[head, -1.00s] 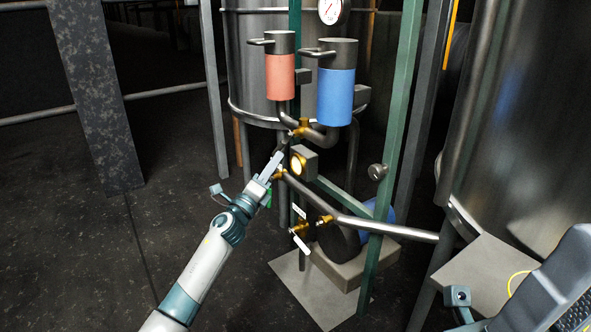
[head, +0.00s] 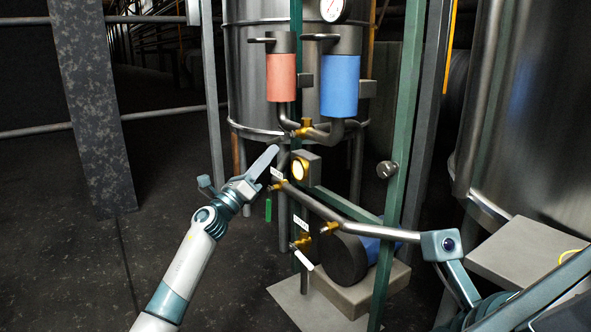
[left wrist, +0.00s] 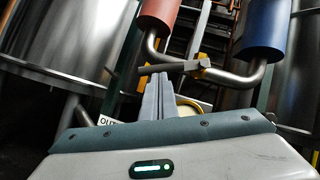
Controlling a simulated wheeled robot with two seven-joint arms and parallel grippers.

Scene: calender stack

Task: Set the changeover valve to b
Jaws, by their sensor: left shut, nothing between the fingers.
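The changeover valve (head: 304,128) is a brass body on the pipe joining a red canister (head: 282,78) and a blue canister (head: 340,86). In the left wrist view the brass valve (left wrist: 202,64) has a grey lever (left wrist: 166,68) pointing left, toward the red canister's side. My left gripper (head: 274,150) is shut and empty, below and left of the valve in the head view. In the left wrist view its fingers (left wrist: 158,84) point up, with their tips just below the lever; I cannot tell whether they touch it. No position letters are readable. My right gripper's fingers do not show.
Valves with a green handle (head: 268,210) and a white handle (head: 304,261) are lower down. A green post (head: 397,170) and large steel tank (head: 525,110) stand right. Open floor lies left.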

